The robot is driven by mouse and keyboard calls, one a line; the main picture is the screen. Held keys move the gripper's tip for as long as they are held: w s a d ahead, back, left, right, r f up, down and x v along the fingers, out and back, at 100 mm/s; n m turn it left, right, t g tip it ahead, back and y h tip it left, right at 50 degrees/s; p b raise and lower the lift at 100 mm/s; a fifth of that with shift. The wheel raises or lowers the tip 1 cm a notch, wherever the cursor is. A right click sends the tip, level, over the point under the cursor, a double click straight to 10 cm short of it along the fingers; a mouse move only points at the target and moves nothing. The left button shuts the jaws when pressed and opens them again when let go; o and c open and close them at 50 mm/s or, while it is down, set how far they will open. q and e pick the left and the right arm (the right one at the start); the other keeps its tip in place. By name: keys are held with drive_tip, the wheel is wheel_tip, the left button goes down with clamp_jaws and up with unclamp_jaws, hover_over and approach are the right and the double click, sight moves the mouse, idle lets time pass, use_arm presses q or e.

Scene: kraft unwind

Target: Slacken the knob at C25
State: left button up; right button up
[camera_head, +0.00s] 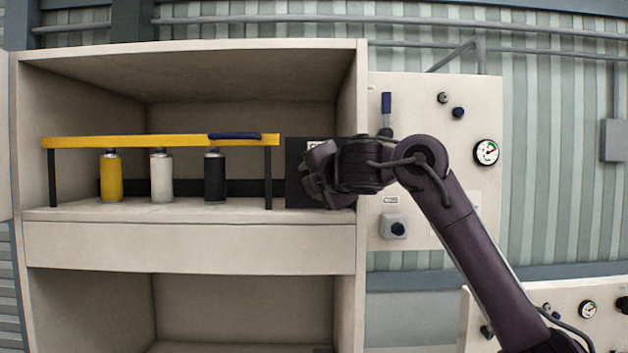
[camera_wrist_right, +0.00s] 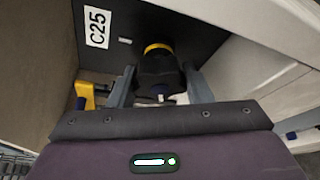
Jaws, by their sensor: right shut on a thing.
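The C25 label (camera_wrist_right: 97,27) is a white plate on a dark panel (camera_wrist_right: 135,22) in the right wrist view. Beside it is a black knob (camera_wrist_right: 160,68) with a yellow ring at its base. My right gripper (camera_wrist_right: 162,90) has one finger on each side of the knob and is shut on it. In the head view my right gripper (camera_head: 318,178) reaches into the cabinet's right side, in front of the dark panel (camera_head: 296,172). It hides the knob there. My left gripper is in neither view.
A yellow bar (camera_head: 165,141) on dark legs stands on the cabinet shelf (camera_head: 135,214), with yellow, white and black cans (camera_head: 111,178) under it. A blue-handled lever (camera_head: 386,104) and a gauge (camera_head: 486,152) sit on the panel to the right. The lower compartment looks mostly empty.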

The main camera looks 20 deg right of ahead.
drive_tip(key=shift+d+r, duration=0.1)
drive_tip(key=shift+r, duration=0.3)
drive_tip(key=o, duration=1)
drive_tip(key=shift+w+f, duration=0.4)
drive_tip(key=s+r+b, duration=0.1)
drive_tip(key=s+b, duration=0.3)
drive_tip(key=s, duration=0.3)
drive_tip(key=shift+s+d+r, duration=0.15)
drive_tip(key=shift+s+d, duration=0.15)
drive_tip(key=shift+s, duration=0.1)
drive_tip(key=shift+w, duration=0.1)
